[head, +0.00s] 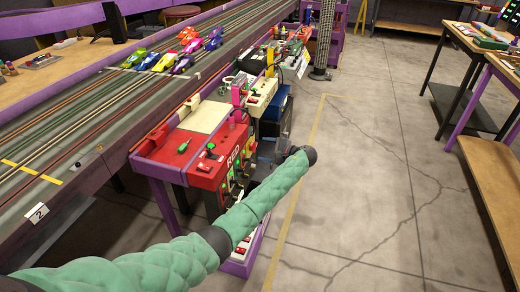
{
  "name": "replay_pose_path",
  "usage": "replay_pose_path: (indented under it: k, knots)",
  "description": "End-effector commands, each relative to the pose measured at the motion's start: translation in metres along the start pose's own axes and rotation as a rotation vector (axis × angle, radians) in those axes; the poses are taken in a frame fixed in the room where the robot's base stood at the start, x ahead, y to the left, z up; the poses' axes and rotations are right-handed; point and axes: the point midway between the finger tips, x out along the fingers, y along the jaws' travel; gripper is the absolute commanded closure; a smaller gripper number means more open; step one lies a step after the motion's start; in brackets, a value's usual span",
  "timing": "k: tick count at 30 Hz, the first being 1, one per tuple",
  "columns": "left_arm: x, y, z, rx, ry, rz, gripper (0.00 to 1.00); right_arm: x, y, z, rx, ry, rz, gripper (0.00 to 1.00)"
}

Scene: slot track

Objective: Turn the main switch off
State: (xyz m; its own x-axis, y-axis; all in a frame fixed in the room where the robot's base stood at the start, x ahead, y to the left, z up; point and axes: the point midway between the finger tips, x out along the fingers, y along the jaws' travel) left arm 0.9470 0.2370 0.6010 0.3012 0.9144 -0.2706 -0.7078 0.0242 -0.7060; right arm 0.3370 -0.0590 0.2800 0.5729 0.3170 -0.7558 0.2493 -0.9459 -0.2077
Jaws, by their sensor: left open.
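A red control box (190,155) marked "RED" stands at the near end of the trackside bench. A green-topped lever (210,148) stands on its top. Its front panel (232,165) carries small knobs and green lights, partly hidden by my left arm. I cannot tell which control is the main switch or its position. My left arm, in a green padded sleeve, crosses in front of the box from the lower left. My left gripper (291,151) is at its dark far end, right of the panel and apart from it. It is open; its fingers are small and hard to make out. My right gripper is not in view.
The slot track (100,110) runs along the left, with several toy cars (170,62) on it. More control boxes (262,95) line the bench behind the red one. Concrete floor (370,190) is clear to the right, before the work tables (465,50).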

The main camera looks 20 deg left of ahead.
Motion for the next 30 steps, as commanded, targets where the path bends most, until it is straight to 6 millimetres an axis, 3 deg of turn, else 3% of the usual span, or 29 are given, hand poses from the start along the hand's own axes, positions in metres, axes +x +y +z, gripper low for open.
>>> replay_pose_path:
  k: [6,16,23,30]
  knots:
    - [0.029,-0.001,0.001,-0.001,-0.001,0.0,0.33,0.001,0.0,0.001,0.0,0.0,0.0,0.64]
    - [0.034,0.0,0.0,-0.001,0.001,-0.001,0.33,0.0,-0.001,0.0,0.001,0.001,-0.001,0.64]
    - [0.034,0.0,0.0,-0.001,0.001,0.0,0.77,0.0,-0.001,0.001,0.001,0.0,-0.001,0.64]
    - [0.034,0.001,0.0,-0.014,0.001,-0.006,0.77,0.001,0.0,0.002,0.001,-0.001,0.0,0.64]
